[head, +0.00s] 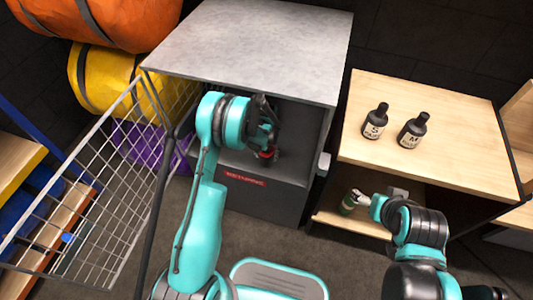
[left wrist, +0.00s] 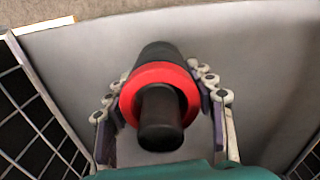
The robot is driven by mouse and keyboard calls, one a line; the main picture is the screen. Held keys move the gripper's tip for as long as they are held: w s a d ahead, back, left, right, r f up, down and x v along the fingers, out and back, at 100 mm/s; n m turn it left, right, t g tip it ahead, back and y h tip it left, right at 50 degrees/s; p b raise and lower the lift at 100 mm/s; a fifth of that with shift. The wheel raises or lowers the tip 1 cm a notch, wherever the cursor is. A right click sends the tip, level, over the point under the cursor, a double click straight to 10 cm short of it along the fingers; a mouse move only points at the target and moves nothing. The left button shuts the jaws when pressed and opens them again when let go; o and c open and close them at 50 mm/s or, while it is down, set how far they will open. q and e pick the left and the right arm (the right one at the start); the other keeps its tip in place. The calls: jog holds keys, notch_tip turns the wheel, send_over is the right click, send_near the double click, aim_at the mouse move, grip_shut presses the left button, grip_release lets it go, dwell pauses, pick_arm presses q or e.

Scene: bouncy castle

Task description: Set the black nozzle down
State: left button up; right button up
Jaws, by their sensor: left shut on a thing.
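The black nozzle (left wrist: 160,128) with its red ring is between the fingers of my left gripper (left wrist: 163,100) in the left wrist view. The fingers are shut on it from both sides. In the head view my left gripper (head: 266,138) is inside the open grey cabinet, under its top. The nozzle's red ring (head: 267,154) shows there just below the fingers, above or on the cabinet's inner floor; I cannot tell whether it touches. My right gripper (head: 368,201) is at the wooden stand's lower shelf; its fingers are too small to read.
The grey cabinet (head: 260,40) has a red label on its front. Two black bottles (head: 375,122) (head: 413,131) stand on the wooden stand (head: 465,155). A wire basket (head: 100,185) stands left of the cabinet.

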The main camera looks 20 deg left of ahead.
pick_arm(q)
jog(key=shift+f, duration=0.25)
jog(key=o, duration=1.5)
jog(key=shift+c, duration=0.2)
notch_tip(320, 180, up, 8)
jog(key=shift+f, duration=0.2)
jog(key=shift+s+f, duration=0.1)
